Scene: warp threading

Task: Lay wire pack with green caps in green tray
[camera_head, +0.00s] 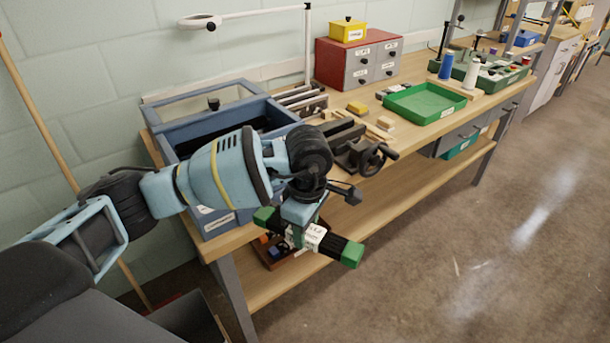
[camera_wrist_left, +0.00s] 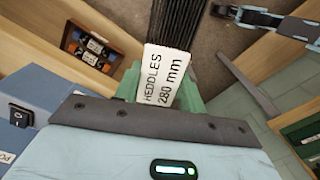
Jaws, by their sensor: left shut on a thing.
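The wire pack (camera_head: 333,244) is a bundle of dark wires with a green cap at each end and a white label around its middle. My left gripper (camera_head: 301,230) is shut on the pack at the label and holds it in the air in front of the bench's near-left end. In the left wrist view the label (camera_wrist_left: 166,76) reads "HEDDLES 280 mm", with dark wires (camera_wrist_left: 195,25) beyond it. The green tray (camera_head: 425,103) lies flat on the bench top, to the right of and well beyond the gripper, and looks empty. My right gripper is not in view.
A blue-grey box (camera_head: 222,107) stands at the bench's left end, behind my arm. A vise with a crank (camera_head: 368,157) and small wooden blocks (camera_head: 379,131) lie between it and the tray. A red-grey drawer cabinet (camera_head: 358,62) stands behind; a spool rack (camera_head: 480,72) is farther right.

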